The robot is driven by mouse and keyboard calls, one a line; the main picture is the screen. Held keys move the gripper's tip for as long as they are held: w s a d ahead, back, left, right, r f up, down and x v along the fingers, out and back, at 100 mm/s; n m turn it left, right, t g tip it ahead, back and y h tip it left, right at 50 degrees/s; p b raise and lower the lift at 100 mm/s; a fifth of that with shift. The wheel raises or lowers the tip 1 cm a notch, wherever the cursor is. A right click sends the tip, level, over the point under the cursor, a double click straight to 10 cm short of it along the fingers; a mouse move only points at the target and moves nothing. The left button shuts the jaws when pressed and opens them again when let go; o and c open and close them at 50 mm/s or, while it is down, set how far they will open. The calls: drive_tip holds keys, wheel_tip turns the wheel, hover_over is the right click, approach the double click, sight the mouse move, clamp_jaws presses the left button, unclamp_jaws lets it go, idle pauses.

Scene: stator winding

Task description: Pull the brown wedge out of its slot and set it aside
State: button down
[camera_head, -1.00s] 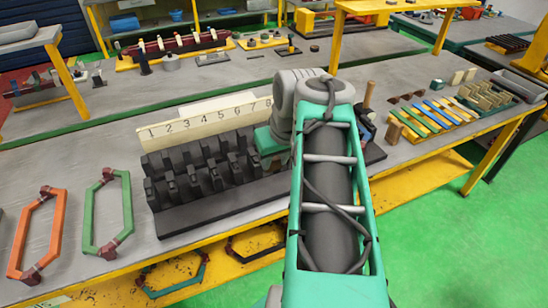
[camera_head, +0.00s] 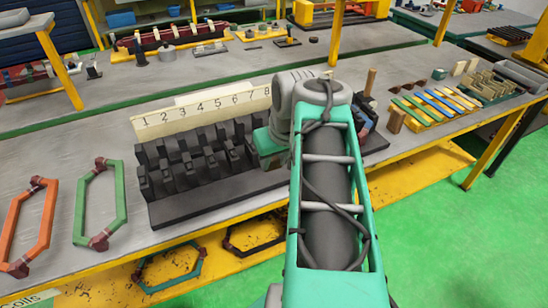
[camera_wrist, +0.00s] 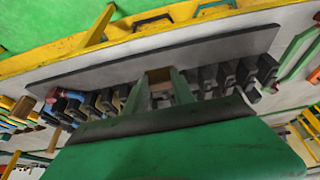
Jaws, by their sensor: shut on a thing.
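The brown wedge (camera_wrist: 160,75) shows in the wrist view as a small brown block between the tips of my gripper (camera_wrist: 159,82). The two green fingers are shut on it. Behind it is the black stator block with a row of dark slots (camera_head: 215,197), seen in the head view below a cream board numbered 1 to 8 (camera_head: 200,110).
An orange coil (camera_head: 42,215) and a green coil (camera_head: 121,205) lie left of the block. A tan block (camera_head: 396,120) and coloured strips (camera_head: 440,104) lie to the right. Bare bench top shows between the coils and the block.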

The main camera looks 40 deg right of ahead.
drive_tip(key=shift+f+b, duration=1.55)
drive_tip(key=shift+f, duration=0.45)
